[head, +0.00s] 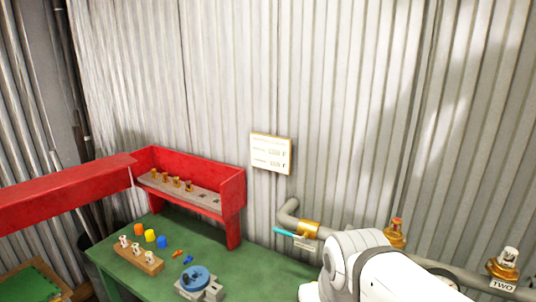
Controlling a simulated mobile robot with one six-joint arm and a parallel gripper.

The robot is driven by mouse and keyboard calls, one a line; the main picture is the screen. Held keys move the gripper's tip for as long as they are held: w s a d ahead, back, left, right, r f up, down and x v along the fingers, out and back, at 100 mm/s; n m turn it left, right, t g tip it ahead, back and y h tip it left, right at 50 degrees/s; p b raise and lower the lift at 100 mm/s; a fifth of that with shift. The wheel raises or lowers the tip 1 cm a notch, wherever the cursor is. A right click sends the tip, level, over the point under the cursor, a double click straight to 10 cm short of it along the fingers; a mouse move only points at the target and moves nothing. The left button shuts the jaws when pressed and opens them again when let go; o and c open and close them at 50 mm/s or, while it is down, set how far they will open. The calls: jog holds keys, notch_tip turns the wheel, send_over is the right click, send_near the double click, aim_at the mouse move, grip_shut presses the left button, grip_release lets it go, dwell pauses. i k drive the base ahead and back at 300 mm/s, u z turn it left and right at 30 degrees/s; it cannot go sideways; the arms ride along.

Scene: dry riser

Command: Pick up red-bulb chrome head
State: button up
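Three small pale, silvery heads with reddish marks stand in a row in a wooden block (140,262) on the green bench: a left one (123,241), a middle one (136,248) and a right one (149,257). They are too small to tell each bulb colour surely. Several brass-coloured heads (177,182) stand in a grey rack inside the red shelf (238,190). A pale head (508,257) sits on the brass pipe outlet labelled TWO. My white arm is at the lower right, well right of the block; my gripper is out of view.
Yellow (150,236) and blue (161,242) caps stand behind the block. A blue round device (196,277) sits on the bench (240,262) to its right. A grey pipe (292,213) with a teal-handled valve runs along the wall. A red beam (65,196) crosses at left.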

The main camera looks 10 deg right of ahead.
aim_at(124, 243)
jog(key=z, duration=2.05)
jog(key=k, duration=1.65)
jog(key=u, duration=2.15)
jog(key=i, duration=0.95)
jog(key=u, duration=0.15)
